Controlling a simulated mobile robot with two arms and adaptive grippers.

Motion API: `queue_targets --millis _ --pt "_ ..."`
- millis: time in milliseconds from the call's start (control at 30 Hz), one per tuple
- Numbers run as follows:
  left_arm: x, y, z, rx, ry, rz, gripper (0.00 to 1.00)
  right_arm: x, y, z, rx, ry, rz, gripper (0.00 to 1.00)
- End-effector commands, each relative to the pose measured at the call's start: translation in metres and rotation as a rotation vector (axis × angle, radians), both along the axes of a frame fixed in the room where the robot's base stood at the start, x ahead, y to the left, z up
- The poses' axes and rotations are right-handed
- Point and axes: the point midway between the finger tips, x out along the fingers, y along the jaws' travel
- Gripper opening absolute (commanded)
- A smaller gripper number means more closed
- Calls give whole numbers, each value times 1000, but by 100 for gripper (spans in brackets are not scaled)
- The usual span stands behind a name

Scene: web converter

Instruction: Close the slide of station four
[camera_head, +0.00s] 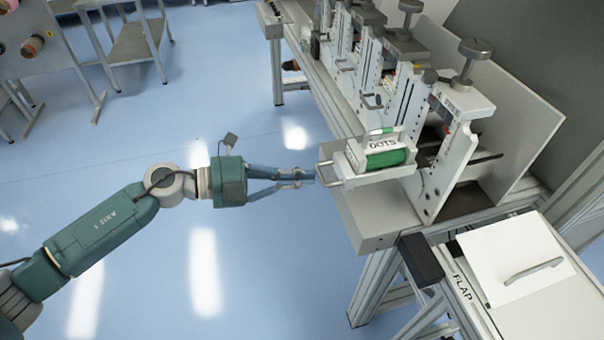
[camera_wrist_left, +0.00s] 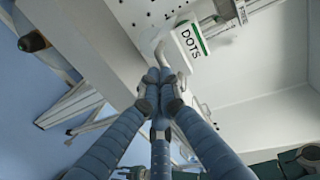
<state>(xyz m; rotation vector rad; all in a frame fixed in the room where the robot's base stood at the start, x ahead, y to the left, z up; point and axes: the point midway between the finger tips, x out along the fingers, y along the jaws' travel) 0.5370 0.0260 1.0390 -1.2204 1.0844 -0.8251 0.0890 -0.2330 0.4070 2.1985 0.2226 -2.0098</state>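In the left wrist view the fingers (camera_wrist_left: 160,76) come together just at the handle (camera_wrist_left: 181,64), below the DOTS label (camera_wrist_left: 190,44). They look shut, with nothing clearly between them. My right gripper is not in view.
More stations (camera_head: 345,65) with knobs and clamps line the long machine behind. A white flap with a handle (camera_head: 515,258) lies at the lower right. A metal cart (camera_head: 130,45) and a rack of rolls (camera_head: 35,45) stand far left. The blue floor between is clear.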

Motion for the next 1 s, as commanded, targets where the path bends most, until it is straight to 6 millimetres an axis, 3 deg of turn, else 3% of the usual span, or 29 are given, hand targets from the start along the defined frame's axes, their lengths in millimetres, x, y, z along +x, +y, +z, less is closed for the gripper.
queue_targets --millis 200,367,700,1000 --pt "0 -2 1 -1 0 0 0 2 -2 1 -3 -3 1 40" --pt "4 -14 4 -2 0 -2 0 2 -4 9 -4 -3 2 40" --pt "27 -84 7 -3 -1 -2 0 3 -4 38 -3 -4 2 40" --pt "48 -150 3 -1 -2 -2 0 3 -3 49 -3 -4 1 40"
